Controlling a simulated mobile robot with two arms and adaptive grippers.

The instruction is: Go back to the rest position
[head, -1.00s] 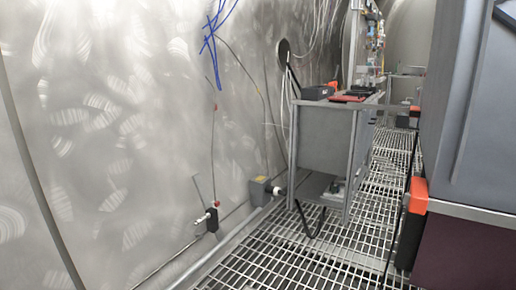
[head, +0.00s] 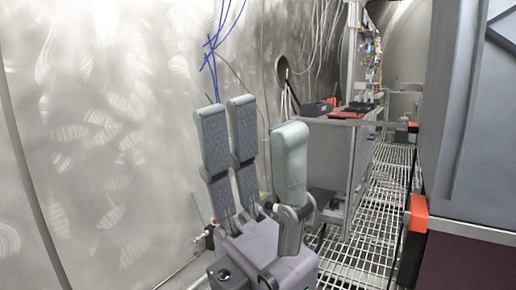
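My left gripper (head: 257,116) stands upright in the lower middle of the head view. It has two grey-green fingers on the left and one on the right, with a purple-grey palm below. The fingers are spread apart with a clear gap, and nothing is held between them. The gripper covers part of the wall and the front of the grey cabinet. My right gripper is not in view.
A steel tunnel wall (head: 90,130) with blue cables (head: 211,62) fills the left. A grey cabinet (head: 332,160) stands behind the gripper. A large dark grey unit (head: 470,130) with an orange corner (head: 418,214) closes the right. Grated floor (head: 375,235) lies between.

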